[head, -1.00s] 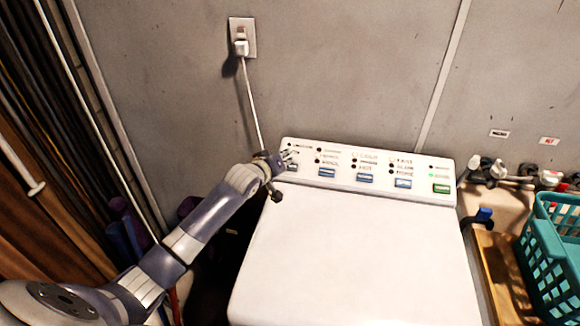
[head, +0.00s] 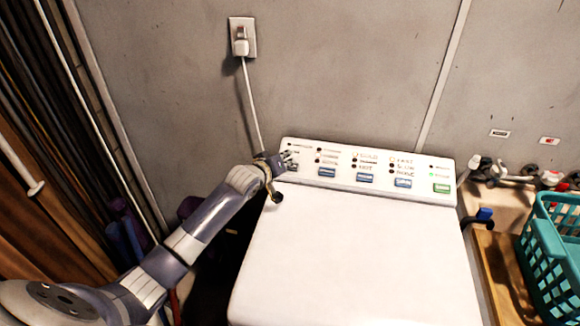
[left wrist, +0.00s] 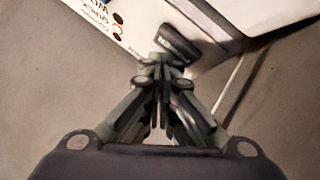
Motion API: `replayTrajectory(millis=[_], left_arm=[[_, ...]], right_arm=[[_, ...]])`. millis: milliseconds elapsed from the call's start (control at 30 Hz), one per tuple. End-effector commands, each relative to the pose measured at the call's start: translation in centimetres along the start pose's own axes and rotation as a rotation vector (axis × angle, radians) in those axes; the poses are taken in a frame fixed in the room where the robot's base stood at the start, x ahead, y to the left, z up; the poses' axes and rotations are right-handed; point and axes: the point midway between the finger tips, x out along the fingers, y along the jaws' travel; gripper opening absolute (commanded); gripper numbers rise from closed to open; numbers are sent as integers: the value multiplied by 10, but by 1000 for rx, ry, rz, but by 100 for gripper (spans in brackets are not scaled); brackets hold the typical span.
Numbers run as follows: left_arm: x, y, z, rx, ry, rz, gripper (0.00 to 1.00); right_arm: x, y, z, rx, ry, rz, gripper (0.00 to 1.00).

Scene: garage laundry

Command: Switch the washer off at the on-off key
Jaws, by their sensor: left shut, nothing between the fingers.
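The white washer (head: 350,255) stands in the middle of the head view with its sloped control panel (head: 410,167) along the back. Several blue keys, one of them the blue key (head: 365,178), and a green key (head: 441,188) at the right end sit on the panel. My left gripper (head: 289,160) is at the panel's left end and partly covers the leftmost key. In the left wrist view the closed, empty fingertips (left wrist: 163,68) are right by a dark key (left wrist: 180,42) with small unreadable lettering. I cannot tell whether they touch it. My right gripper is out of view.
A wall outlet (head: 242,38) holds a plug, with its cord running down behind the washer near my left gripper. Taps (head: 500,172) and a teal basket (head: 555,250) are at the right. A green lamp (head: 431,175) appears above the green key. The washer's lid is clear.

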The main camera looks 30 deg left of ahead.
Motion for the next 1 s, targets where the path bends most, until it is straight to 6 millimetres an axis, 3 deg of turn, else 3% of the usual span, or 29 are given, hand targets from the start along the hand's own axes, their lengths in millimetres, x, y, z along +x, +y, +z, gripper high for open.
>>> replayTrajectory(millis=[1000], left_arm=[[6, -5, 4, -1, 0, 0, 0]], right_arm=[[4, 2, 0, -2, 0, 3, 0]])
